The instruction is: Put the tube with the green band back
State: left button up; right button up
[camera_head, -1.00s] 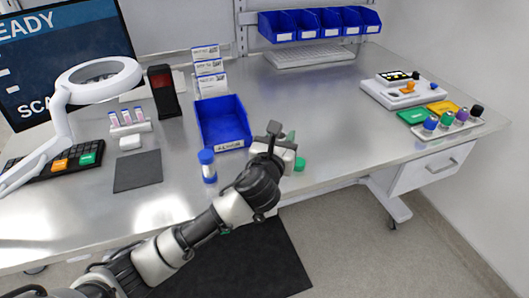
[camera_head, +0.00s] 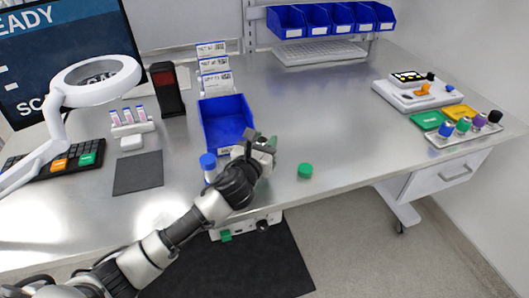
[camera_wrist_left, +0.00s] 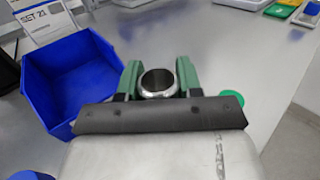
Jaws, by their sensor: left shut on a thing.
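My left gripper (camera_head: 264,146) is shut on an open-topped tube, just right of the front of the blue bin (camera_head: 226,124). In the left wrist view, the tube's round metallic-looking mouth (camera_wrist_left: 158,83) shows between the green fingers. Its sides are hidden, so I cannot tell if it has a green band. A green cap (camera_head: 305,171) lies on the table to the right of the gripper; it also shows in the left wrist view (camera_wrist_left: 232,97). A blue-capped tube (camera_head: 208,164) stands left of my wrist. My right gripper is not in view.
A small rack with pink-marked tubes (camera_head: 131,121) stands at the left by a dark mat (camera_head: 138,172). A magnifier lamp (camera_head: 98,80) stands over the keyboard. A tray with colored caps (camera_head: 465,130) is at the far right. The middle of the table is clear.

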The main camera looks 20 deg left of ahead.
pick_arm(q)
notch_tip(320, 180, down, 4)
jog(key=shift+r, duration=0.1)
jog(key=shift+b, duration=0.3)
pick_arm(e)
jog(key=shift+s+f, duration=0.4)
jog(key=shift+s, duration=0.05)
pick_arm(q)
jog(key=o, duration=1)
jog(key=shift+r, duration=0.1)
jog(key=s, duration=0.4)
jog(key=s+a, duration=0.1)
jog(key=s, duration=0.3)
jog(key=s+b, duration=0.1)
jog(key=s, duration=0.3)
jog(key=shift+a, duration=0.15)
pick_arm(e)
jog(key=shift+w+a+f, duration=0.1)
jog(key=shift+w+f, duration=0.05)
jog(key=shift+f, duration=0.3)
